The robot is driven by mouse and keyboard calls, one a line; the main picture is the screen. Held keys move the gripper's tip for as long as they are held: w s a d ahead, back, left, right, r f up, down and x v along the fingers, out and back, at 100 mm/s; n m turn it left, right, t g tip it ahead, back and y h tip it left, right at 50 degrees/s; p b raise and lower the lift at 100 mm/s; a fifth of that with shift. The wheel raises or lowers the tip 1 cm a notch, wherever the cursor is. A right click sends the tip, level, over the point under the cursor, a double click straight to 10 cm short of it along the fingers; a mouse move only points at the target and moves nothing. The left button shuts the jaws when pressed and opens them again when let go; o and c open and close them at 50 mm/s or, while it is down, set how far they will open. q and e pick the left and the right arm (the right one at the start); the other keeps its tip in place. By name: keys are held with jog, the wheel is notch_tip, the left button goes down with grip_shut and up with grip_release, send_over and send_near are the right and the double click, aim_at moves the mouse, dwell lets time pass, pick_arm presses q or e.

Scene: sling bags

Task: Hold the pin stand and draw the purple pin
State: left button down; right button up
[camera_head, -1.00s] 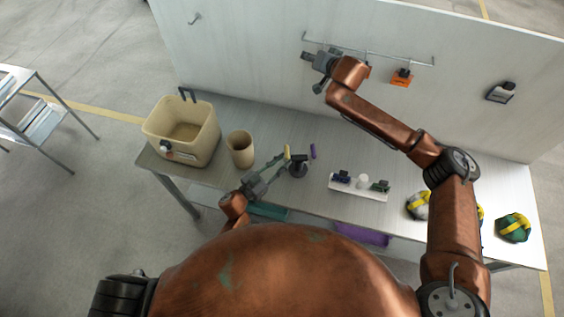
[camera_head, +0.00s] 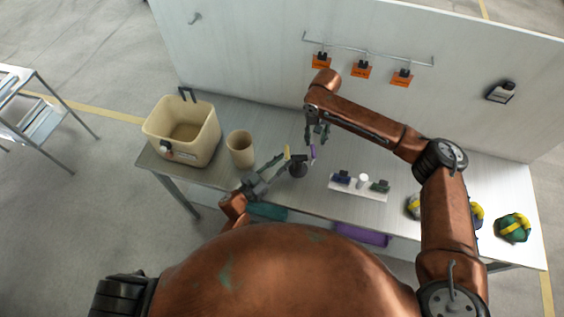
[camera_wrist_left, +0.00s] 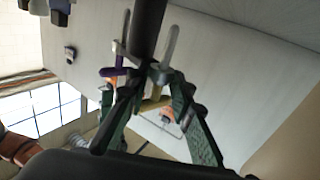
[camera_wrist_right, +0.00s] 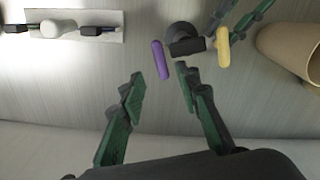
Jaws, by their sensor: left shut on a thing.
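The dark pin stand (camera_head: 298,170) stands on the table, with the yellow pin (camera_head: 287,152) on its left and the purple pin (camera_head: 313,152) on its right. My left gripper (camera_head: 284,162) is shut on the stand; its green fingers flank the stand's dark post (camera_wrist_left: 150,30) in the left wrist view. My right gripper (camera_head: 318,138) points down, open and empty, close to the purple pin. In the right wrist view the purple pin (camera_wrist_right: 159,60) lies just ahead of the gap between the open fingers (camera_wrist_right: 160,80), with the yellow pin (camera_wrist_right: 223,48) beyond the stand (camera_wrist_right: 185,42).
A beige bin (camera_head: 181,133) and a beige cup (camera_head: 240,149) stand to the left. A white tray (camera_head: 358,190) with small items lies right of the stand. Sling bags (camera_head: 513,228) sit at the right end. Orange tags (camera_head: 361,70) hang from the wall rail.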

aim_at(314, 150)
jog(key=shift+f, duration=3.8)
grip_shut()
jog(key=shift+r, duration=0.2)
jog(key=shift+r, duration=4.65)
jog(key=shift+r, duration=0.1)
notch_tip(314, 150, up, 4)
jog(key=shift+f, duration=0.1)
